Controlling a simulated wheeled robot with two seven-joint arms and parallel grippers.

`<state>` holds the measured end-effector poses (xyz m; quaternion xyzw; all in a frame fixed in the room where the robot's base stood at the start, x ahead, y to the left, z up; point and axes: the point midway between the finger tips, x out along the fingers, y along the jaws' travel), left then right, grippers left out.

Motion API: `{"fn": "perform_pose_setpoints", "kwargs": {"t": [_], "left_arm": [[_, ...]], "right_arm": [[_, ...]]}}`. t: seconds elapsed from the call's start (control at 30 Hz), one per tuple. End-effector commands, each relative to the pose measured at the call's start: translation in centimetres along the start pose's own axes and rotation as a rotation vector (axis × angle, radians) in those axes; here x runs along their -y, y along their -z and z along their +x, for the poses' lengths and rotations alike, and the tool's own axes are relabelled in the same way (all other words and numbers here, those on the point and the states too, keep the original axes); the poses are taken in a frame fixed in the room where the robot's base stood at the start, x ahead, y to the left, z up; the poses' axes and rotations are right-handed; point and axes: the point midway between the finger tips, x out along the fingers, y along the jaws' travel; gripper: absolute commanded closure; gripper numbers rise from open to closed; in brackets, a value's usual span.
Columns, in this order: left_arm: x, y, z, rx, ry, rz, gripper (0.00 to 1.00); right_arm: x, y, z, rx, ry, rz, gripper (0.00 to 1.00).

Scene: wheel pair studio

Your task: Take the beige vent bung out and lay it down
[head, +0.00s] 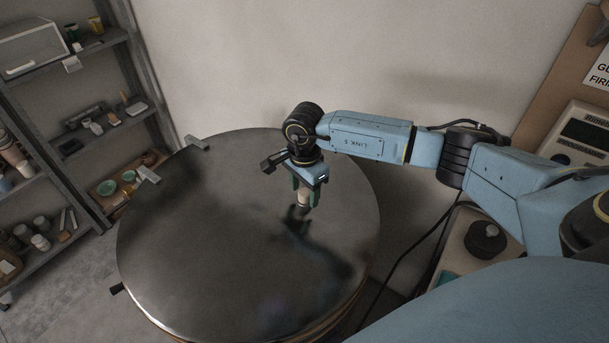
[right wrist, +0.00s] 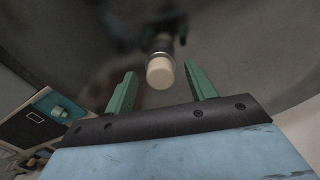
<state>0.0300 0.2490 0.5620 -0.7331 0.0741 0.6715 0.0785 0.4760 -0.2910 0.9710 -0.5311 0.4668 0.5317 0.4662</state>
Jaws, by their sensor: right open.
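The beige vent bung (head: 304,199) sits upright at the top of a dark vent fitting (head: 297,216) on the round metal lid (head: 220,245). My right gripper (head: 306,192) is above the lid, pointing down, right at the bung. In the right wrist view the bung (right wrist: 160,72) shows between the two green fingers of my open right gripper (right wrist: 161,78), with gaps on both sides. I cannot tell whether the fingertips reach down past its top. My left gripper is not in view.
The lid is otherwise bare, with wide free room to the left of the vent. Clamps (head: 148,175) stick out at its rim. Shelves (head: 70,130) with small goods stand at the left. A side stand with a black knob (head: 486,238) is at the right.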

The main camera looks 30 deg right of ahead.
Motion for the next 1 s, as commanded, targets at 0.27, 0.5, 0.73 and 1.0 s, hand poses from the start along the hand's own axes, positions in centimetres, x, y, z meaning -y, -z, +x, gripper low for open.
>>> {"fn": "perform_pose_setpoints", "kwargs": {"t": [0.27,0.5,0.73,1.0], "left_arm": [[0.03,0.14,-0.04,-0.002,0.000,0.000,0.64],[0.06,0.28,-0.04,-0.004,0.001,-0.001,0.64],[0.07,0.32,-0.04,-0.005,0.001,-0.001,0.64],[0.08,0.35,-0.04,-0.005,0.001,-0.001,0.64]], "right_arm": [[0.02,-0.01,0.77,0.000,0.001,-0.001,0.45],[0.01,-0.01,0.73,0.000,0.001,-0.001,0.59],[0.01,-0.01,0.71,0.000,0.001,-0.001,0.89],[0.01,0.00,0.69,0.000,0.001,0.000,0.98]]}}
